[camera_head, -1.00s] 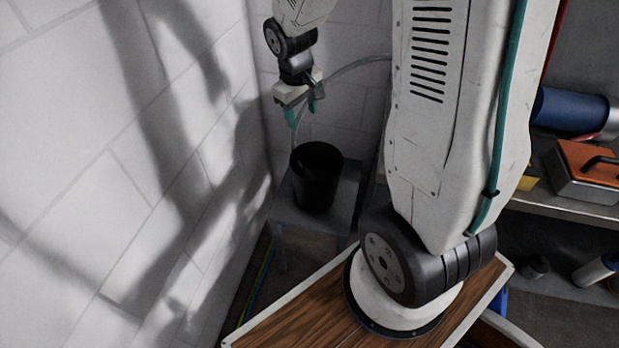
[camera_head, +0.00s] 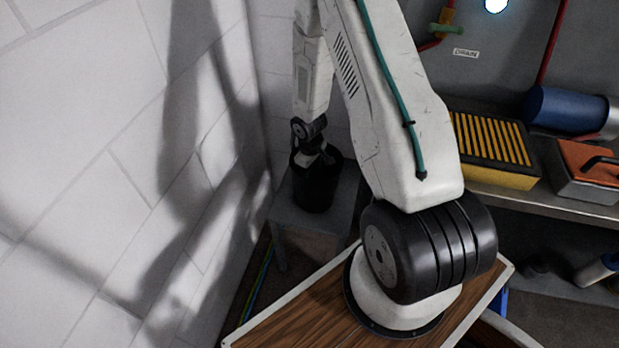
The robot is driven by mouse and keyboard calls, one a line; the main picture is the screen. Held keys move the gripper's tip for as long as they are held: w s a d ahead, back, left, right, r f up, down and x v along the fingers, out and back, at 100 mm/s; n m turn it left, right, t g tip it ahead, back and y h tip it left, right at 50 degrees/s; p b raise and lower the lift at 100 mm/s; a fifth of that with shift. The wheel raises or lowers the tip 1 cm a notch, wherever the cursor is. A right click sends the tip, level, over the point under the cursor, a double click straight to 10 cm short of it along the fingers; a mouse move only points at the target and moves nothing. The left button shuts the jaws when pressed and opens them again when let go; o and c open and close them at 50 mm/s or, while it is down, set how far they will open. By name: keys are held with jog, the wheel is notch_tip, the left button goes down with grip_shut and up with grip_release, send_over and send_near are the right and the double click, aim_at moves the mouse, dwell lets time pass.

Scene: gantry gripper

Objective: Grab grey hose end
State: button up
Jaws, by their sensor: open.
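My gripper (camera_head: 317,157) is at the mouth of a black bucket (camera_head: 314,194), pointing down, with its fingertips hidden by the bucket and its rim. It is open. The grey hose and its end do not show now; my arm and the bucket may hide them. I cannot tell whether anything lies between the fingers.
The bucket stands on a small grey table (camera_head: 343,214) in the corner by a white block wall (camera_head: 90,170). At right, a shelf (camera_head: 500,196) holds a yellow-slatted box (camera_head: 492,148), a blue cylinder (camera_head: 567,110) and an orange-topped case (camera_head: 590,165).

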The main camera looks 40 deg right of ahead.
aim_at(312, 176)
notch_tip(312, 176, down, 5)
jog(key=shift+w+d+f, duration=0.1)
jog(key=shift+w+d, duration=0.05)
jog(key=c, duration=1.2)
jog(key=shift+r, duration=0.2)
notch_tip(312, 176, up, 18)
jog(key=shift+f, duration=0.1)
